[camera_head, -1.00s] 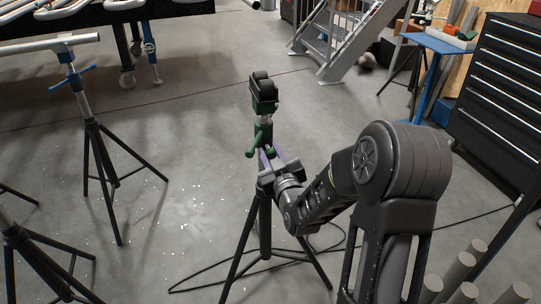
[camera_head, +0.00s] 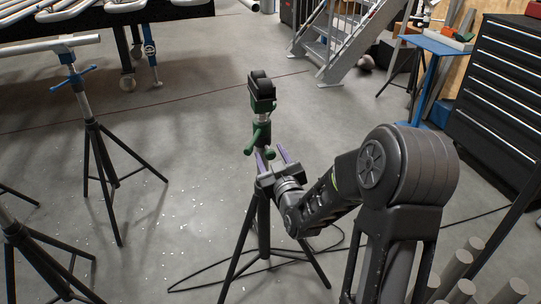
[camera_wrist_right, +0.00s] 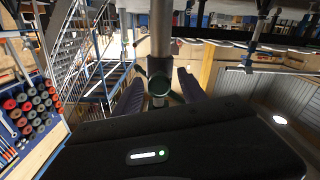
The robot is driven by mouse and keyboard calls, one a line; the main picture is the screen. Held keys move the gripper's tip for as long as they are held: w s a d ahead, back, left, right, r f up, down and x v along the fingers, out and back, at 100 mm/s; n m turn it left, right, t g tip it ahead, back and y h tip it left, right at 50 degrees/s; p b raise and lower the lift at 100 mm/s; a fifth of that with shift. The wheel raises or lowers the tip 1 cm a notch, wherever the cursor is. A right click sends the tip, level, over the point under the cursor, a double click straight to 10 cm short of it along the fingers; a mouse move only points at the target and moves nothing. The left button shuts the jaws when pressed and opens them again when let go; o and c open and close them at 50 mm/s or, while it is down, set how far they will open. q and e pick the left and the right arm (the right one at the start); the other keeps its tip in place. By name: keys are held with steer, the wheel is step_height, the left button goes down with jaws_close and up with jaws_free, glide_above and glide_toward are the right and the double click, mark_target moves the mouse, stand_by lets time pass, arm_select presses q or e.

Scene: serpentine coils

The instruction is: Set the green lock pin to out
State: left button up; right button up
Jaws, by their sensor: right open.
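A black tripod stand has a green roller head (camera_head: 262,101) on top and a green lock collar with knobbed handles (camera_head: 261,135) below it. The lock pin cannot be picked out clearly from these green parts in the head view. In the right wrist view, a round, dark green-ringed knob (camera_wrist_right: 158,86) sits at the foot of a grey post, between my fingers. My right gripper (camera_head: 272,157) has its purple fingers apart, just below and in front of the collar; it also shows in the wrist view (camera_wrist_right: 160,92). I cannot tell if it touches anything. My left gripper is out of view.
Blue-handled tripod stands (camera_head: 75,78) are at the left. A pipe-laden table (camera_head: 120,20) is at the back left. Metal stairs (camera_head: 340,45), a blue table (camera_head: 435,44) and a black drawer cabinet (camera_head: 500,90) stand at the right. A cable (camera_head: 200,287) lies on the floor.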

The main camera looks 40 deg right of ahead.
mark_target(272, 157)
steer(key=v, duration=0.5)
steer(key=shift+s, duration=0.15)
steer(key=p+v, duration=0.2)
steer(key=p, duration=0.3)
steer(key=shift+s, duration=0.15)
